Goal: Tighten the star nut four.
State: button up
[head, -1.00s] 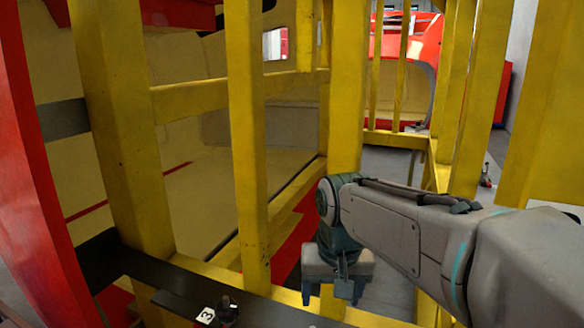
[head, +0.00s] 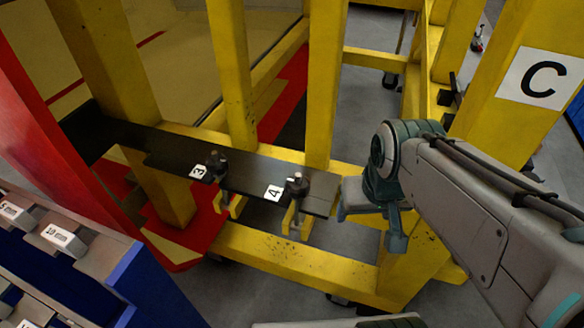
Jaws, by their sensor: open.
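Star nut four (head: 297,183) is a dark knob near the right end of a black bar (head: 245,182), in the middle of the head view. A white label "4" (head: 273,193) lies just left of it. A bolt hangs below it in a yellow bracket. My gripper (head: 369,230) is right of the nut and apart from it. It points down with its jaws open and empty; the arm's wrist hides part of it. How tight the nut is cannot be told.
Star nut three (head: 217,162), with label "3" (head: 199,171), sits further left on the bar. Yellow frame posts (head: 326,85) rise behind the bar. A yellow beam (head: 290,262) runs in front and below. A post with label "C" (head: 543,79) stands at right. Blue and grey racks fill the lower left.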

aim_at(297, 192)
jog(key=k, duration=1.25)
jog(key=z, duration=0.2)
jog(key=i, duration=0.8)
jog(key=u, duration=0.1)
